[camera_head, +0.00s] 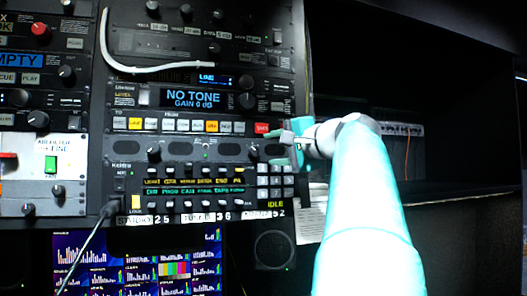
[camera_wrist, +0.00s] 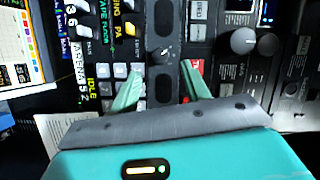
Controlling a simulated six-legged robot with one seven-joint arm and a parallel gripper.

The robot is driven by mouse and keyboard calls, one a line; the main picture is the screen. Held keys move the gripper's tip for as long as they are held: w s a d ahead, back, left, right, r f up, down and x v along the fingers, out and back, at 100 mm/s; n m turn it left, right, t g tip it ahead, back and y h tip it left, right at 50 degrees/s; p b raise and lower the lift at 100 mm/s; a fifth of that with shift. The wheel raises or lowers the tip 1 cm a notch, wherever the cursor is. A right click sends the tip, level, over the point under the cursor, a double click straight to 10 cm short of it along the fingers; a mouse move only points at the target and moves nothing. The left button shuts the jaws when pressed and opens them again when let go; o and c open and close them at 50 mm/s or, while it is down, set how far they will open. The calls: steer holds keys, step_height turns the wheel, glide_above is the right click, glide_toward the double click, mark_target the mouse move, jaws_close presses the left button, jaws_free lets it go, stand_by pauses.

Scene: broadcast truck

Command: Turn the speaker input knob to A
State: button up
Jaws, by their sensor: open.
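A small dark knob (camera_wrist: 165,54) with a light pointer mark sits on the panel strip in the wrist view, between and slightly ahead of my gripper's fingertips (camera_wrist: 163,72). In the head view this knob (camera_head: 252,153) is at the right end of the strip, below the red button. My gripper (camera_head: 275,147) is open beside it at the rack's right side. The fingers look apart from the knob. Another dark knob (camera_head: 153,152) is at the strip's left end. The knob labels are too small to read, so I cannot tell which is the speaker input or its setting.
Above the strip is a row of lit buttons with a red one (camera_head: 261,128). Below it are a keypad (camera_head: 270,181) and lettered button rows (camera_head: 190,180). Dark open space lies right.

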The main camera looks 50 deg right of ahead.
steer(key=s, duration=0.7)
steer(key=shift+s+a+r, duration=0.2)
steer(key=shift+s+a, duration=0.05)
steer(key=shift+a, duration=0.2)
steer(key=w+a+f+n+g+y, duration=0.2)
steer(key=w+a+f+n+g, duration=0.15)
steer(key=a+f, duration=0.8)
steer(key=w+a+f+n+g+y, duration=0.25)
steer(key=w+a+f, duration=0.4)
steer(key=f, duration=0.75)
steer(key=s+a+f+n+g, duration=0.2)
steer(key=s+a+f+n, duration=0.1)
steer(key=a+f, duration=0.3)
steer(key=s+a+f+n+g+h, duration=0.1)
steer(key=s+a+f+n, duration=0.3)
steer(key=f, duration=0.7)
steer(key=s+a+f+n+g+h, duration=0.1)
steer(key=s+a+f+n, duration=0.3)
steer(key=a+f, duration=0.4)
steer(key=shift+s+f+g, duration=0.2)
steer(key=shift+s+g, duration=0.2)
steer(key=shift+g, duration=0.4)
steer(key=shift+o, duration=0.2)
steer(key=shift+w, duration=0.1)
